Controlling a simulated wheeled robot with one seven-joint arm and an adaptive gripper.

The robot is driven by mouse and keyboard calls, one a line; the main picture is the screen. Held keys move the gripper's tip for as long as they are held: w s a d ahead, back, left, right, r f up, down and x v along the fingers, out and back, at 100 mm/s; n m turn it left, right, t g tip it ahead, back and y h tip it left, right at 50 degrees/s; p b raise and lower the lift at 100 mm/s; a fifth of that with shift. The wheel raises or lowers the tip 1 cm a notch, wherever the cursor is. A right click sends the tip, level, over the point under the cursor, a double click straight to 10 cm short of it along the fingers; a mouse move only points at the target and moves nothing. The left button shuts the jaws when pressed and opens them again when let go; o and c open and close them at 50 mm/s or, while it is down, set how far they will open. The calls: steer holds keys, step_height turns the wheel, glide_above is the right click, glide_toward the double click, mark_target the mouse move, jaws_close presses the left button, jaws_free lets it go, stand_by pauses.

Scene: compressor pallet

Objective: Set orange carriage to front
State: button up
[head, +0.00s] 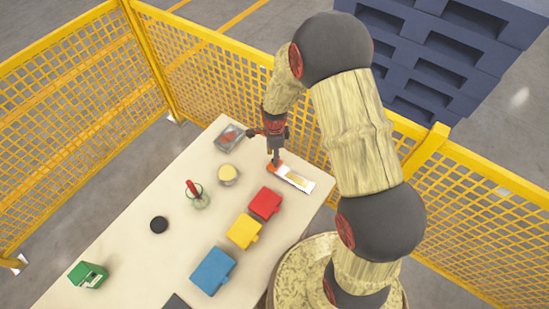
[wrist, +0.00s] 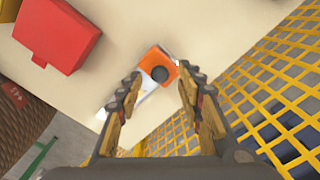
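The orange carriage (head: 275,168) sits at the upper-left end of a white rail or plate (head: 303,184) near the table's far right edge in the head view. In the wrist view the orange carriage (wrist: 153,58) has a round black knob (wrist: 160,74) on top, and the white rail (wrist: 142,107) runs toward the lower left, partly behind a finger. My gripper (head: 275,158) points down over the carriage end in the head view. In the wrist view my gripper (wrist: 159,82) is open, its fingers on either side of the knob with gaps. Its height above the knob cannot be told.
Red (head: 265,203), yellow (head: 243,231) and blue (head: 212,271) boxes stand in a row on the table. Yellow mesh fence (head: 210,75) lies behind.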

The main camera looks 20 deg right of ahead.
steer(key=shift+f, duration=0.7)
steer(key=c, duration=0.3)
jaws_close()
